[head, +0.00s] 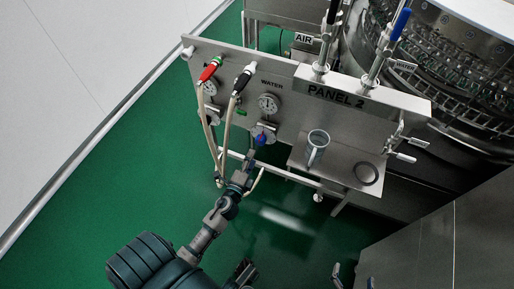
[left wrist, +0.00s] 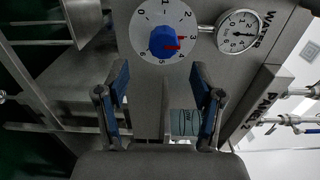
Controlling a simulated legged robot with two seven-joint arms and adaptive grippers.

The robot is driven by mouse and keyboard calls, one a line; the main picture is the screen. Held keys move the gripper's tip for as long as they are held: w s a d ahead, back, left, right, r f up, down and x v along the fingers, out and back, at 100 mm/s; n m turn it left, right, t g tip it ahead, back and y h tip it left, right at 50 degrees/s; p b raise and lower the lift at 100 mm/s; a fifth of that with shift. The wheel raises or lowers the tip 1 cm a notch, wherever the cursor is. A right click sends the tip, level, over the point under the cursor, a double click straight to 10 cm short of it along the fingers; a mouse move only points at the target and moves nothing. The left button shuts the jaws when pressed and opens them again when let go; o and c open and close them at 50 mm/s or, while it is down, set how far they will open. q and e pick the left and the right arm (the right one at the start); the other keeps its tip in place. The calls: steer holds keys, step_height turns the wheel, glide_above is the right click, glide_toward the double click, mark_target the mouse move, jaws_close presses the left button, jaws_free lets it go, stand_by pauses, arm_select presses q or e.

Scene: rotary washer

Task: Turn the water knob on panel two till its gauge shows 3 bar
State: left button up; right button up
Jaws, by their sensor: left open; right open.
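The blue water knob (head: 262,138) is on panel two (head: 335,101), under the water gauge (head: 269,103). In the left wrist view the knob (left wrist: 163,42) sits on a white numbered dial; its red mark faces right, near the 3. The gauge (left wrist: 238,32) is beside it; its needle points roughly right in this tilted view, and the exact reading is too small to tell. My left gripper (left wrist: 160,95) is open and empty, its fingers apart and short of the knob. In the head view it (head: 257,152) is just below the knob. My right gripper (head: 353,277) is open at the bottom edge.
A red-handled hose (head: 209,70) and a black-handled hose (head: 243,79) hang in front of the panel's left part, close to my left arm. A grey mug (head: 317,146) and a dark ring (head: 366,173) rest on the shelf at right. Green floor is clear at left.

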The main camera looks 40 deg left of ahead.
arm_select(q)
steer(key=v, duration=0.3)
stand_by(0.5)
